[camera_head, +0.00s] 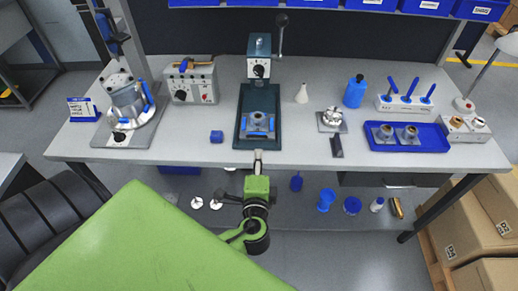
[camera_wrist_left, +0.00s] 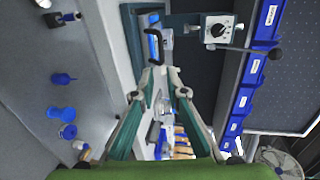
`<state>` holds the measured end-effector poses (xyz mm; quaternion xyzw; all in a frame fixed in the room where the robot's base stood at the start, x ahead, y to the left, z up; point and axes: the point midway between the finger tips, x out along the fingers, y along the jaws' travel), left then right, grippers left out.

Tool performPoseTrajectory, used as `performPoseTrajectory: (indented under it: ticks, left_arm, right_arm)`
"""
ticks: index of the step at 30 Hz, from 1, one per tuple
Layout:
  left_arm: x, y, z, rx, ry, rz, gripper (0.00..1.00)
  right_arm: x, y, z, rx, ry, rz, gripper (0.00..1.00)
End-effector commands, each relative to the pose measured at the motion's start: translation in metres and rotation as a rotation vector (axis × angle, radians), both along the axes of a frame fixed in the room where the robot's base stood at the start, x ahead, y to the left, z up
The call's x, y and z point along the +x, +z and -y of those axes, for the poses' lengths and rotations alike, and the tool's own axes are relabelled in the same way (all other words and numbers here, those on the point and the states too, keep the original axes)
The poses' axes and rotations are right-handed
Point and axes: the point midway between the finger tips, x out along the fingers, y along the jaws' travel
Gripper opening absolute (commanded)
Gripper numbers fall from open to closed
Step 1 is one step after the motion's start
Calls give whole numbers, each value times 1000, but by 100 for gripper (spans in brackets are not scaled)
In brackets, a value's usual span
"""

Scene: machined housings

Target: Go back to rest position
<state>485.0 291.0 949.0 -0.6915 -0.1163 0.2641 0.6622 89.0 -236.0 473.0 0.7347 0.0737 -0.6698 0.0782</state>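My left gripper (camera_head: 257,160) is at the front edge of the workbench (camera_head: 290,150), just in front of the dark press base (camera_head: 240,140). In the left wrist view the two fingers (camera_wrist_left: 162,80) stand apart with an empty gap between them. A blue fixture with a grey machined housing (camera_head: 257,122) sits on the press base beyond the fingertips, apart from them. My right gripper is in neither view.
The press (camera_head: 259,62) stands behind the fixture. A blue tray (camera_head: 440,140) with two housings is at the right. Blue bins (camera_head: 427,5) hang at the back. A lower shelf (camera_head: 290,212) holds small parts.

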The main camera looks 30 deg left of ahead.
Motion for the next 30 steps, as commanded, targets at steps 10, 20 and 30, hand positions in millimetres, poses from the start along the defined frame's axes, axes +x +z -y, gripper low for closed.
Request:
performPoseTrajectory:
  ticks: [10,20,30]
  left_arm:
    - [-10,3,6,-1,0,1,13]
    - [-9,2,6,-1,0,1,13]
    - [-29,-138,14,-157,-34,-229,13]
  right_arm:
    - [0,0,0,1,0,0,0]
    - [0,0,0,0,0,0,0]
    - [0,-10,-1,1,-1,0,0]
